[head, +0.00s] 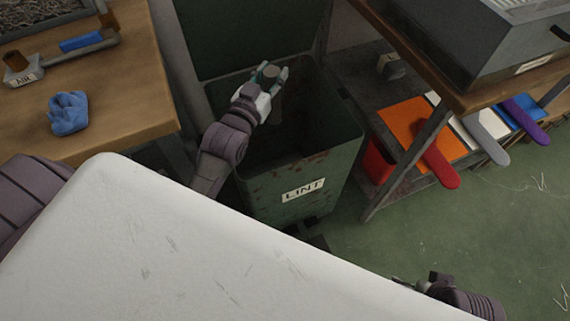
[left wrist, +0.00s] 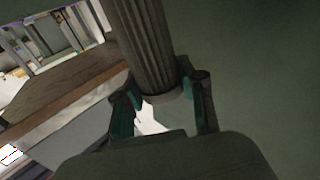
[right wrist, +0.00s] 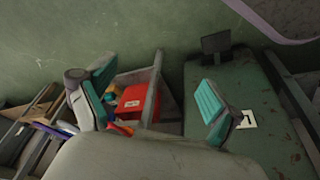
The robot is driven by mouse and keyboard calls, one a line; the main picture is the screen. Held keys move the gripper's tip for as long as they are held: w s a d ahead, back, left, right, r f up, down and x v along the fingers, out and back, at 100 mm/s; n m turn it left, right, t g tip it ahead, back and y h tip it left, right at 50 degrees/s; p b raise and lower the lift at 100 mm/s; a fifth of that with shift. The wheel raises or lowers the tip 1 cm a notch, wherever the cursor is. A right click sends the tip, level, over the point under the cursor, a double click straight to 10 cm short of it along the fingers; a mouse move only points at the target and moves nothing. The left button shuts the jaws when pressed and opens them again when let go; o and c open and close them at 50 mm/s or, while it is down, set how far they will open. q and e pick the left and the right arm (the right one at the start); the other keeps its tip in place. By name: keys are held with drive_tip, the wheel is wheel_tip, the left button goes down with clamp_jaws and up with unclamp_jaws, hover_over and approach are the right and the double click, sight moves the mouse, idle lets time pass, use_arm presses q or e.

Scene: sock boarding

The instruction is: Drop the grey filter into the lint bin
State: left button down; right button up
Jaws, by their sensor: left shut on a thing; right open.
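The lint bin (head: 304,207) is a green, rusty box with a LINT label, standing open on the floor with its lid up behind it. My left gripper (head: 266,84) is over the bin's mouth, shut on the grey filter (head: 271,73). In the left wrist view the filter (left wrist: 149,45) is a ribbed grey cylinder between the fingers (left wrist: 160,100). The bin's inside is dark in the head view. My right gripper shows only partly at the lower right in the head view. In the right wrist view it (right wrist: 155,100) is open and empty, with the bin (right wrist: 260,125) to the right.
A wooden table (head: 120,110) at left holds a crumpled blue cloth (head: 69,113) and a tray (head: 75,62). A red box (right wrist: 135,101) sits low there.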

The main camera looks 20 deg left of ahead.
use_arm(q)
drive_tip(key=shift+f+b, duration=0.6)
drive_tip(key=shift+f, duration=0.05)
drive_tip(key=shift+f+b, duration=0.4)
drive_tip(key=shift+b, duration=0.15)
use_arm(e)
drive_tip(key=shift+w+f+t, duration=0.1)
drive_tip(key=shift+f+t, duration=0.15)
drive_tip(key=shift+t, duration=0.05)
use_arm(q)
drive_tip(key=c, duration=0.6)
unclamp_jaws()
wheel_tip(320, 180, up, 10)
drive_tip(key=shift+f, duration=0.1)
